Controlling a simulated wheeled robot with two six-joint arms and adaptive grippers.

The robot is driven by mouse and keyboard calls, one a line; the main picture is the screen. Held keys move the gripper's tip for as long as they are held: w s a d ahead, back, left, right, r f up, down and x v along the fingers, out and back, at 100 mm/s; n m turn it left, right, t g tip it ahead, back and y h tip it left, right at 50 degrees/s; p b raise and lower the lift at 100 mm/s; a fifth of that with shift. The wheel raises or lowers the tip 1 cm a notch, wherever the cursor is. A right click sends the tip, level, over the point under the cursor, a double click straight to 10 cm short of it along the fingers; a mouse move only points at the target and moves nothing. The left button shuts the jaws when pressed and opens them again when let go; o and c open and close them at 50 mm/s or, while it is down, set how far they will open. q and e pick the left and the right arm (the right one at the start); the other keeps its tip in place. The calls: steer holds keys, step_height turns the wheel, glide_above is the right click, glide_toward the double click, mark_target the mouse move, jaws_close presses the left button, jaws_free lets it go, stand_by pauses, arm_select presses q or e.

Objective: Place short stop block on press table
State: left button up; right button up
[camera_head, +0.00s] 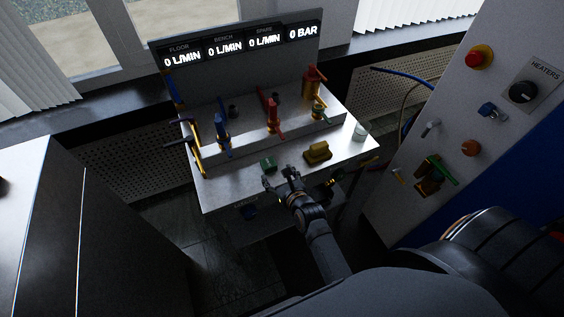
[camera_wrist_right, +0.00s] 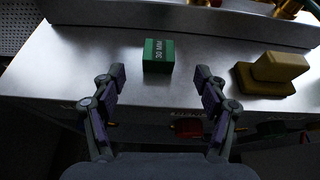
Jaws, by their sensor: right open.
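A small green block (camera_head: 268,164) sits on the metal bench top near its front edge. In the right wrist view the green block (camera_wrist_right: 158,56) shows the white marking "30 MM". My right gripper (camera_head: 280,179) is open and empty in front of the bench edge. In the right wrist view its fingers (camera_wrist_right: 160,76) stand apart, with the block just beyond and roughly centred between the tips. I cannot see them touching it. My left gripper is not in view. I cannot tell any surface here as the press table for certain.
A yellow block-like piece (camera_head: 317,152) sits right of the green block. Blue (camera_head: 222,131) and red (camera_head: 272,117) valves stand behind, and a small clear cup (camera_head: 360,132) at the right. A panel with a red button (camera_head: 479,57) stands at right. The bench's front left is clear.

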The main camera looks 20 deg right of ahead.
mark_target(269, 163)
steer(key=shift+w+m, duration=0.15)
steer(key=shift+m, duration=0.25)
steer(key=b+x, duration=0.5)
steer(key=shift+a+f, duration=0.1)
steer(key=shift+f, duration=0.05)
steer(key=shift+w, duration=0.15)
steer(key=b+x, duration=0.4)
steer(key=b, duration=0.1)
steer(key=shift+w+f, duration=0.1)
steer(key=shift+f, duration=0.35)
steer(key=shift+w, duration=0.25)
steer(key=shift+r, duration=0.2)
steer(key=shift+c, duration=0.3)
